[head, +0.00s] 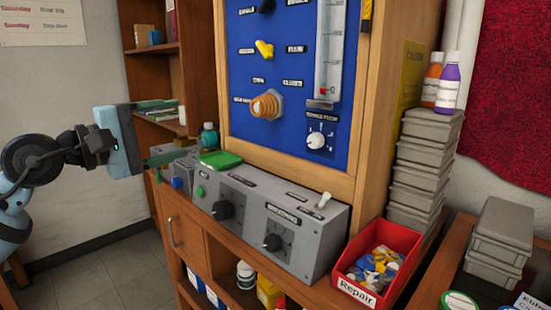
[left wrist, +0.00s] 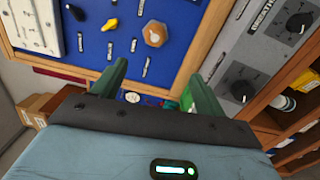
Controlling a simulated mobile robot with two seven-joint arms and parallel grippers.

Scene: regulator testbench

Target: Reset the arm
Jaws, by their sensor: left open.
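My left gripper (head: 176,156) reaches in from the left in the head view, its dark green fingers near the left end of the grey control box. In the left wrist view my left gripper (left wrist: 158,74) has its two fingers spread apart, with nothing between them. The blue test panel (head: 283,75) stands upright behind the bench, and it also fills the top of the left wrist view (left wrist: 100,38). The grey control box (head: 290,222) carries black knobs, buttons and a toggle switch. My right gripper is not in view.
A green object (head: 221,160) lies on top of the control box. A red Repair bin (head: 376,267) with small parts stands at the box's right end. Grey stacked containers (head: 422,165) and two bottles stand farther right. A wooden shelf (head: 158,50) is behind the gripper.

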